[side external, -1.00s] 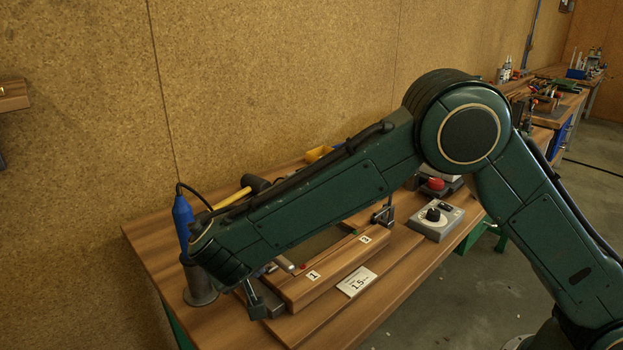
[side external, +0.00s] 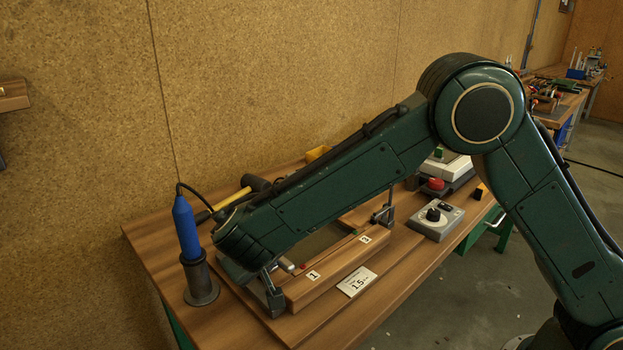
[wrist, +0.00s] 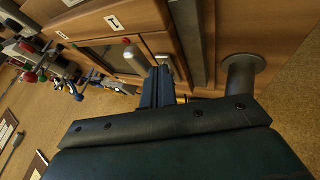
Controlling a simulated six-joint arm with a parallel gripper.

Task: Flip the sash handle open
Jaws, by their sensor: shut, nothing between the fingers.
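The wooden glassframe (side external: 335,268) lies on the bench, with labels 1 and 3 on its front rail. The sash handle (wrist: 136,57), a short grey cylinder, sticks out near label 1, with a small red spot close by. The handle (side external: 286,265) also shows at the left end of the frame in the side view, just right of my wrist. My gripper (wrist: 158,82) is shut and empty, its narrow fingers beside the handle in the wrist view. Whether they touch it I cannot tell. In the side view my forearm and wrist hide most of the gripper and part of the frame.
A blue-handled tool stands in a round metal holder (side external: 201,283) left of my wrist. A metal clamp (side external: 383,213) stands at the frame's far end.

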